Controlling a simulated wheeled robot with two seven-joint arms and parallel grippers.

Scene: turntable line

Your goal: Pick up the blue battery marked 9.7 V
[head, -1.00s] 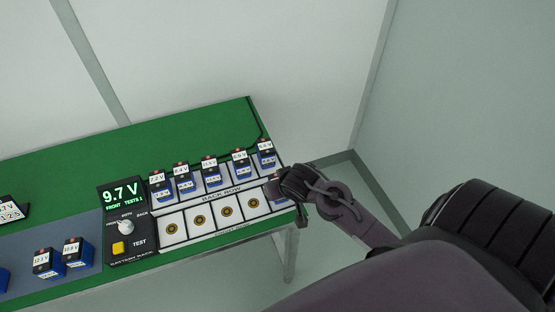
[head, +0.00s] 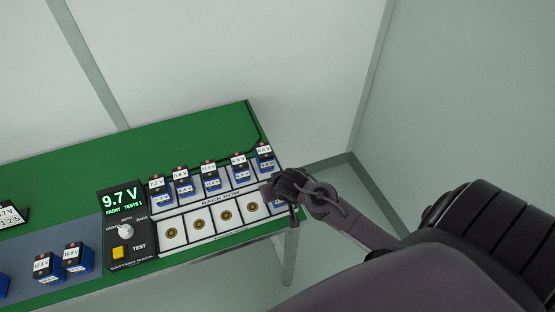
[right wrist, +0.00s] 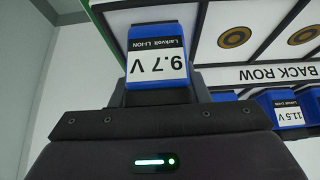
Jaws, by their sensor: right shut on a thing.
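The blue battery marked 9.7 V (right wrist: 158,64) is between the fingers of my right gripper (right wrist: 158,90) in the right wrist view, its label upside down there. The gripper is shut on it. In the head view my right gripper (head: 272,192) is at the right end of the front row of the battery rack (head: 205,202) and hides most of the battery. I cannot tell whether the battery still touches its slot. The rack's display (head: 122,198) reads 9.7 V, FRONT. My left gripper is not in view.
Several blue batteries stand in the back row close by, one marked 11.5 V (right wrist: 288,108). Several front-row slots to the left are empty, showing round contacts (head: 199,223). The green table (head: 130,155) is clear behind the rack.

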